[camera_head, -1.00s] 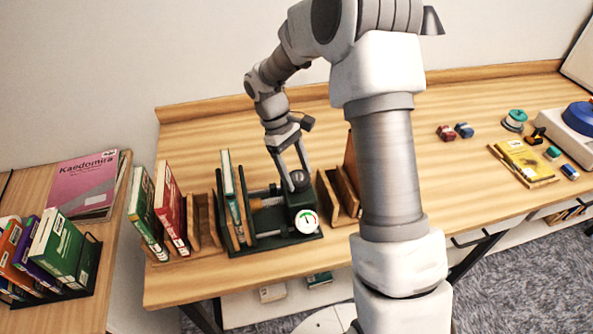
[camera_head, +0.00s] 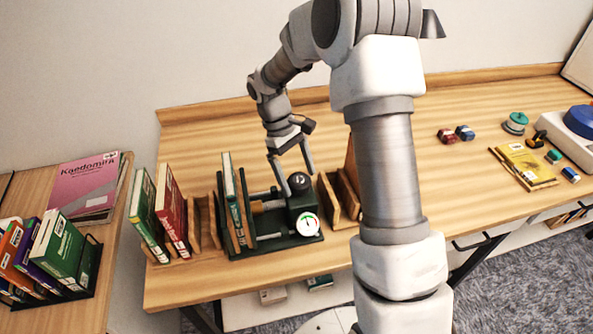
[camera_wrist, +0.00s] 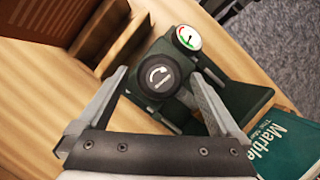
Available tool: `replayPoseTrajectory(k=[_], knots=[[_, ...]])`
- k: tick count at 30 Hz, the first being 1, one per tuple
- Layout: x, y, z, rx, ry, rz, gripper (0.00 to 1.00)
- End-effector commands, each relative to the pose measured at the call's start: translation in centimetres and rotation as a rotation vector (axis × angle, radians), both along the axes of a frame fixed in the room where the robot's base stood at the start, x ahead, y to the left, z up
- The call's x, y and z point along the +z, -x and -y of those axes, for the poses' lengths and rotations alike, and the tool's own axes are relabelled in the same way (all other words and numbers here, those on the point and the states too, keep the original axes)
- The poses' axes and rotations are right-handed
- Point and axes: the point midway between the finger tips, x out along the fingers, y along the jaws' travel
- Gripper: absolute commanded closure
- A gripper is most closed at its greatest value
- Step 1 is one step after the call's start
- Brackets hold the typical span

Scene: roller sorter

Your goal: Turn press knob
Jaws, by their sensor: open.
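The press knob (camera_head: 298,182) is a round black cap with a white curved arrow, on top of the dark green press (camera_head: 275,241). It also shows in the wrist view (camera_wrist: 158,77). My gripper (camera_head: 300,184) is open over it, with one finger on either side; the wrist view (camera_wrist: 158,72) shows gaps between the knob and the fingers. A white round gauge (camera_head: 307,224) with green and red marks faces front on the press. It shows beyond the knob in the wrist view (camera_wrist: 188,38). A book (camera_head: 231,193) stands at the press's left part.
Wooden bookends (camera_head: 343,200) stand close right of the press. A green book (camera_head: 146,214) and a red book (camera_head: 171,207) stand to its left. The table behind the press is clear.

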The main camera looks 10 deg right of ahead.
Motion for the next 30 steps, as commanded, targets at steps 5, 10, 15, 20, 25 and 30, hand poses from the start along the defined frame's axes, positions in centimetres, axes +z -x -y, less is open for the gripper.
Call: replayPoseTrajectory(k=[5, 10, 15, 20, 25, 30], knots=[[1.1, -0.4, -0.3, 0.001, 0.001, 0.002, 0.0], [4.2, -1.5, -1.0, 0.0, 0.0, 0.005, 0.0], [8.2, -2.8, -2.0, 0.001, 0.0, 0.005, 0.0], [11.7, -4.1, -2.8, 0.002, -0.001, 0.004, 0.0], [14.4, -4.9, -3.4, 0.0, 0.0, 0.002, 0.0], [15.8, -5.3, -3.8, 0.0, 0.0, 0.001, 0.0]])
